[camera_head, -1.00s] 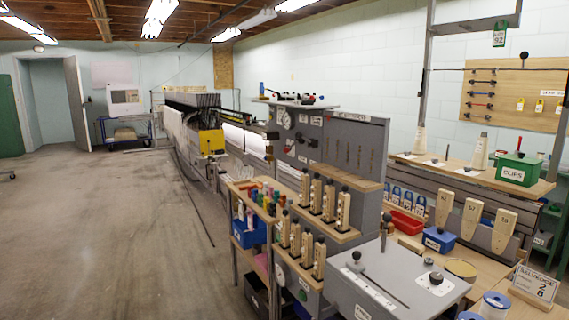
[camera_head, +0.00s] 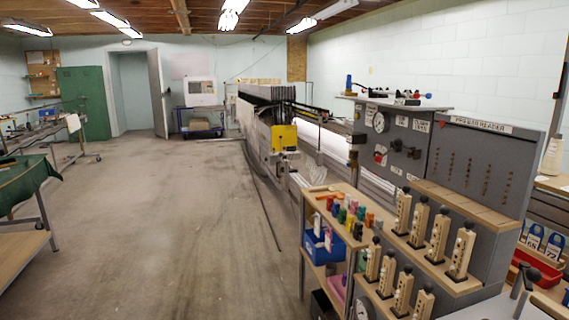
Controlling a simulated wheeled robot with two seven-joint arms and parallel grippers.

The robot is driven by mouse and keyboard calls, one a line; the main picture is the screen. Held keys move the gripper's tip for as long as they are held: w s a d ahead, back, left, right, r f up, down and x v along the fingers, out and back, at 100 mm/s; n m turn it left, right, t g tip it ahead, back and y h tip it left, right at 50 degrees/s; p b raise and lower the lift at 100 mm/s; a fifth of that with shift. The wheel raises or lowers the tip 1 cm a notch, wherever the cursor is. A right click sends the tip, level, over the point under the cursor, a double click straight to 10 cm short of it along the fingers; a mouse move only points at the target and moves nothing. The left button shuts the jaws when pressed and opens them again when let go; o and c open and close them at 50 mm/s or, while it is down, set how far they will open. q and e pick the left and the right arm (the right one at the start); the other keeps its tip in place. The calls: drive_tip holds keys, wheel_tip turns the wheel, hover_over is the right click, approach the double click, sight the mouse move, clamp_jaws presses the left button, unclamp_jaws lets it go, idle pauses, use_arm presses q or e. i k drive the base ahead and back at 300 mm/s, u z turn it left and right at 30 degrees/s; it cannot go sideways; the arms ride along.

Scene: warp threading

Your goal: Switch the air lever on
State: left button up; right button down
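The grey control cabinet (camera_head: 480,165) stands at the right, with a gauge (camera_head: 379,122), white labels and dark knobs (camera_head: 404,148) on its face. A red-and-white fitting (camera_head: 380,155) sits below the gauge. Neither of my grippers is in view.
A wooden shelf unit (camera_head: 318,192) with several colored pieces and a blue bin (camera_head: 322,246) stands before the cabinet. A long machine with a yellow box (camera_head: 284,138) runs behind. The middle floor (camera_head: 170,220) is clear.

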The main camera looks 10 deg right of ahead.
sight(378, 159)
drive_tip(key=u, duration=0.55)
drive_tip(key=i, duration=2.35)
drive_tip(key=z, duration=1.15)
drive_tip(key=i, duration=1.45)
drive_tip(key=z, duration=1.2)
